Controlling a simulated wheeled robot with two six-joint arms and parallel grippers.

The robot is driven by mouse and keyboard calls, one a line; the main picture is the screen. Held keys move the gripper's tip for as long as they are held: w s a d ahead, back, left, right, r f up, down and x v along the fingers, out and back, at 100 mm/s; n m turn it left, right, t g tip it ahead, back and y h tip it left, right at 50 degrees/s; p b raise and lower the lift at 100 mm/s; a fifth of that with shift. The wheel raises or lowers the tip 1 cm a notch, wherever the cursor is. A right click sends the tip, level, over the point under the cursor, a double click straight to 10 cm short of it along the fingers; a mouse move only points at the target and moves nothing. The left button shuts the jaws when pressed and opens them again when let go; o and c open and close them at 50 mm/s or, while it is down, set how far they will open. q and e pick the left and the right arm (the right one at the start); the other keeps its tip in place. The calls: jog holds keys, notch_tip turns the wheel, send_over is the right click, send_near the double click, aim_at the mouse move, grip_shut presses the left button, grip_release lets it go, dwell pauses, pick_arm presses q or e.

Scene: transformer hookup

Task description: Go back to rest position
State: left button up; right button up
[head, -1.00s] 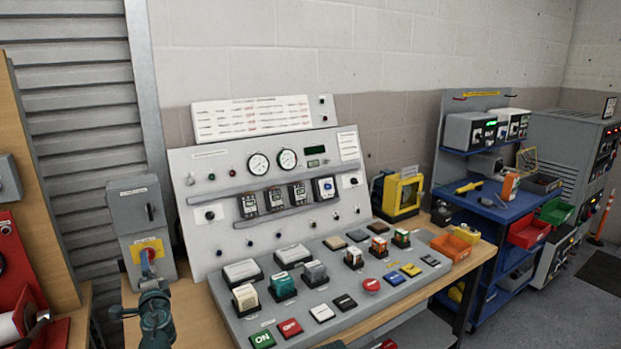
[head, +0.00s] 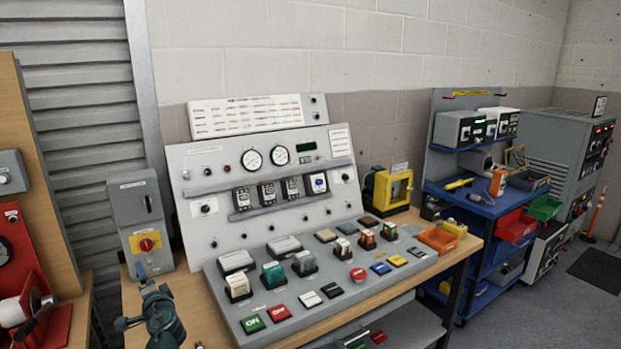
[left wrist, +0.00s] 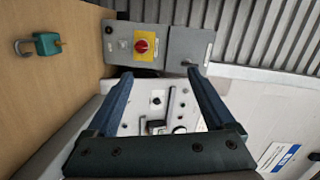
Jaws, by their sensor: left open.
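My left gripper (head: 134,298) is low at the left of the head view, in front of the grey switch box (head: 128,208) and apart from it. In the left wrist view my left gripper (left wrist: 156,72) has its two dark fingers spread wide with nothing held between them. The red rotary knob (head: 146,243) sits on a yellow plate on the box. The knob also shows beyond the fingers in the left wrist view (left wrist: 142,46). My right gripper is not in view.
A sloped control panel (head: 195,260) with meters and buttons stands just right of my left gripper. A red device (head: 30,270) is at the far left. A small teal object with a metal hook (left wrist: 46,44) lies on the wooden bench. A blue cart (head: 480,205) is at the right.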

pick_arm(q)
jog(key=s+d+f+n+g+h, duration=0.1)
jog(key=s+d+f+n+g, duration=0.1)
jog(key=f, duration=0.3)
jog(key=s+d+f+n+g+h, duration=0.1)
jog(key=s+d+f+n+g, duration=0.2)
jog(key=s+d+f, duration=0.1)
jog(key=s+d+f+n+g+h, duration=0.2)
jog(key=s+d+f+n+g, duration=0.1)
jog(key=d+f, duration=0.1)
jog(key=shift+d+f, duration=0.1)
jog(key=shift+f, duration=0.8)
jog(key=s+d+f+m+g+h+b, duration=0.25)
jog(key=s+d+f+b, duration=0.4)
jog(key=d, duration=0.65)
jog(key=s+d+f+m+g+h+b, duration=0.1)
jog(key=s+d+f+g+h+b, duration=0.25)
jog(key=s+d+f, duration=0.8)
notch_tip(320, 180, up, 18)
jog(key=w+d+p, duration=0.2)
jog(key=p, duration=1.3)
jog(key=shift+w+f+y, duration=0.2)
jog(key=shift+w+y, duration=0.1)
jog(key=shift+w, duration=0.05)
